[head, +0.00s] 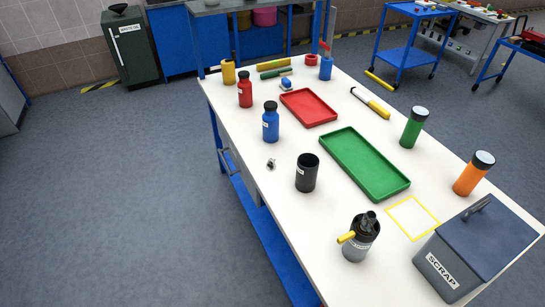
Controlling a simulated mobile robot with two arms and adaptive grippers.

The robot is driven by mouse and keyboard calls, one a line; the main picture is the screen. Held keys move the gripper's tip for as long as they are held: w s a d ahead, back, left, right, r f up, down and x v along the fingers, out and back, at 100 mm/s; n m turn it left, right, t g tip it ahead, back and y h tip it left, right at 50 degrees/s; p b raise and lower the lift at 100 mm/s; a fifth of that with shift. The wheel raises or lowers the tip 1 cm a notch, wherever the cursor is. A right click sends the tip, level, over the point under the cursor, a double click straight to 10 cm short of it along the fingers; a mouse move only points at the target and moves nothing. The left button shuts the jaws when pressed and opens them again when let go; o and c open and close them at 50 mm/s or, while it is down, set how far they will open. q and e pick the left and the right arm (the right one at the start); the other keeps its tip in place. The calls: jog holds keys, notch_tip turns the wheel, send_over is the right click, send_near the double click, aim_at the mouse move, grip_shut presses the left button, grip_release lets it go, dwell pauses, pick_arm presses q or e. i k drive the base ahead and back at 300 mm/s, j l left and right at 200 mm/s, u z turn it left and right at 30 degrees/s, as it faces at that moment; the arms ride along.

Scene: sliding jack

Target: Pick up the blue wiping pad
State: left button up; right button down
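A small blue and white block (286,85), which looks like the blue wiping pad, lies near the far end of the white workbench (240,110). It is just beyond the red tray (308,107), on its far left side. A dark green cylinder lies a little behind it. The pad is too small in view to tell its exact shape. Neither of my grippers is in view.
A red bottle (245,89) and a blue bottle (270,122) stand left of the red tray. Floor left of the bench is clear.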

aim_at(285, 84)
jog(key=i+j+u, duration=0.85)
jog(key=u, duration=0.25)
jog(key=i+j, duration=0.15)
jog(key=i, duration=0.5)
jog(key=i+j, duration=0.2)
jog(key=i, duration=0.45)
jog(key=i+j, duration=0.15)
jog(key=i, duration=0.5)
